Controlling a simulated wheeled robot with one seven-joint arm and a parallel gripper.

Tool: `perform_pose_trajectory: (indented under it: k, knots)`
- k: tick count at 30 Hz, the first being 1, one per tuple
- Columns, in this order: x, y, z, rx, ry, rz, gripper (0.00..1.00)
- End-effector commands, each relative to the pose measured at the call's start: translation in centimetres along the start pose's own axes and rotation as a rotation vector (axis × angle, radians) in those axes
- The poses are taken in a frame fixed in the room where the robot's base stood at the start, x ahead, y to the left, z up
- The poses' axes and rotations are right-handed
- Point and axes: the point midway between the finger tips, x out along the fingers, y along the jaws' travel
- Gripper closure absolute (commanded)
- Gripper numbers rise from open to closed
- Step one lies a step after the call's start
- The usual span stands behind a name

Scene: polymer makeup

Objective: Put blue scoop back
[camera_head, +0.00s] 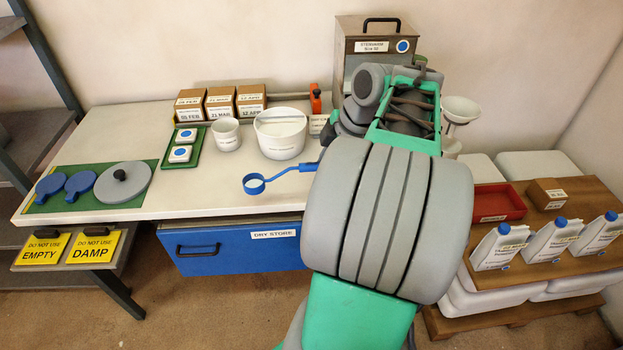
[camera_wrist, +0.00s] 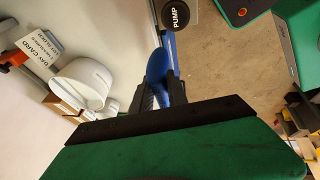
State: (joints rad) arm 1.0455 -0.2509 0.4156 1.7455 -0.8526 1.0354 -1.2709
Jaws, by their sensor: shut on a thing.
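The blue scoop (camera_head: 255,185) shows in the head view above the front part of the white table, its round cup to the left and its handle running right behind my arm. The inside of the cup looks pale; I cannot tell if it holds anything. In the wrist view its blue handle (camera_wrist: 158,66) sits between the dark fingers of my gripper (camera_wrist: 163,88), which is shut on it. In the head view my arm hides the gripper. The scoop appears held above the tabletop, though the gap is hard to judge.
A white tub (camera_head: 281,140) and white cup (camera_head: 226,135) stand behind the scoop. A green mat (camera_head: 85,205) with blue paddles and a grey lid (camera_head: 123,182) lies left. A blue DRY STORE box (camera_head: 232,250) is under the table. The tabletop (camera_head: 200,195) left of the scoop is clear.

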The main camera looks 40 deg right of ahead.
Motion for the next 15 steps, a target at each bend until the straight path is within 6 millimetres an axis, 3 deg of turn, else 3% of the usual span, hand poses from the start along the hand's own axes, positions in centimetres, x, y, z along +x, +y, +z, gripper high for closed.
perform_pose_trajectory:
  k: [6, 10, 15]
  knots:
    - [4.0, 5.2, 2.0, 0.003, 0.003, -0.006, 1.0]
    - [6.9, 6.9, 3.3, 0.003, 0.001, -0.004, 1.0]
    - [8.7, 8.0, 4.2, 0.004, 0.0, -0.001, 1.0]
